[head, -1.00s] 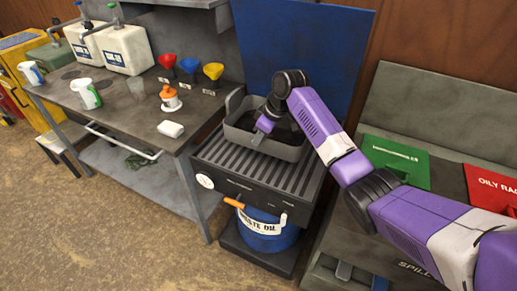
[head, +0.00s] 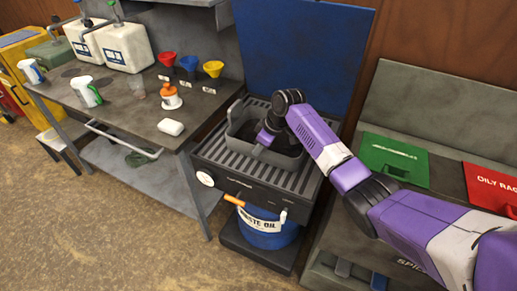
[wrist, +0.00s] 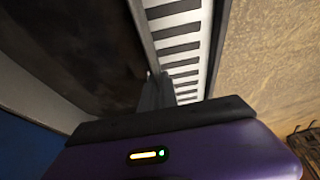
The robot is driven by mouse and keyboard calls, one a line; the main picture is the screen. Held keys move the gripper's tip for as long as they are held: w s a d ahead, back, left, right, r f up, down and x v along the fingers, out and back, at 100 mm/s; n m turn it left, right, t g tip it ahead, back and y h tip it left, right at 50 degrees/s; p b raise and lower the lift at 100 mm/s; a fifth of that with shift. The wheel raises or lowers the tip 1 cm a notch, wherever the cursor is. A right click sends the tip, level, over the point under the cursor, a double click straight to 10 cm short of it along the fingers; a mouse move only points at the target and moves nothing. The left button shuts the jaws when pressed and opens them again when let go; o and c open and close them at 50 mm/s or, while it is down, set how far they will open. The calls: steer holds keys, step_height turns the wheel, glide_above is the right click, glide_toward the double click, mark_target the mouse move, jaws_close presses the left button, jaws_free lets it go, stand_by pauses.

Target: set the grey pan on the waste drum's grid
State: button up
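The grey pan (head: 240,145), an open rectangular tub with dark contents, is level over the slatted grid (head: 232,168) of the waste drum. It sits on the grid or very slightly above it; I cannot tell which. The finger pads are mostly hidden.
The blue waste oil drum (head: 265,228) stands beneath the grid, with an orange handle in front. A blue panel (head: 300,50) rises behind. A workbench (head: 120,110) with jugs and funnels is on the left. Green (head: 395,158) and red (head: 492,186) lids are on the right.

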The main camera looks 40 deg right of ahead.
steer(key=o, duration=0.4)
steer(key=b+v, duration=0.2)
steer(key=v, duration=1)
steer(key=w+a+f+m+t+y, duration=0.1)
steer(key=a+f+t, duration=0.1)
steer(key=a+f, duration=0.4)
steer(key=a+f+t, duration=0.1)
steer(key=a+f, duration=0.3)
steer(key=a, duration=0.5)
steer(key=s+a+f+m+t, duration=0.35)
steer(key=s+a+f, duration=0.25)
steer(key=s+a, duration=0.5)
steer(key=s+a+m+h, duration=0.15)
steer(key=s+a, duration=0.25)
steer(key=s, duration=0.5)
steer(key=s+r+t, duration=0.1)
steer(key=s+r, duration=0.4)
steer(key=s, duration=0.1)
steer(key=s+d+r+n+t, duration=0.1)
steer(key=s+r, duration=0.5)
steer(key=s, duration=0.1)
steer(key=s+d+r+n+t+h, duration=0.1)
steer(key=s+r+t, duration=0.1)
steer(key=s+r, duration=0.3)
steer(key=shift+v, duration=1.25)
